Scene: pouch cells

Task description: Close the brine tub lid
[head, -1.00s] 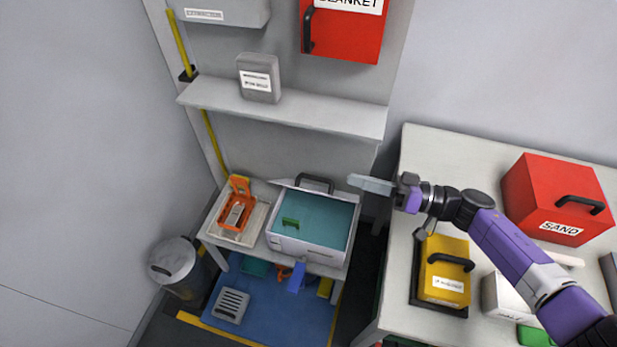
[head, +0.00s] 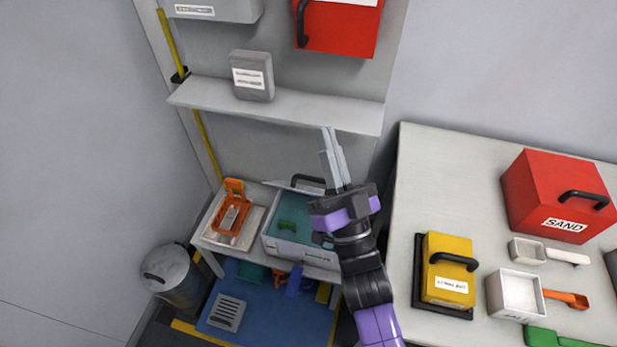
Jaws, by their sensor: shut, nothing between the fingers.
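The brine tub (head: 293,249) is a pale grey box on the low bench, open at the top, with teal inside and a small green item in it. Its lid (head: 289,186) stands raised at the back edge, with a dark handle (head: 308,182) on it. My gripper (head: 328,131) is shut and empty. In the picture its fingers point up past the tub's back right, overlapping the shelf edge. My wrist hides the tub's right side and part of the lid. I cannot tell whether the fingers touch the lid.
A shelf (head: 340,113) with a grey box (head: 251,76) hangs above the tub. An orange item (head: 232,212) stands left of it. The right table (head: 440,180) holds a yellow box (head: 447,268), a red sand box (head: 556,196) and a white container (head: 516,294). A bin (head: 170,272) stands at lower left.

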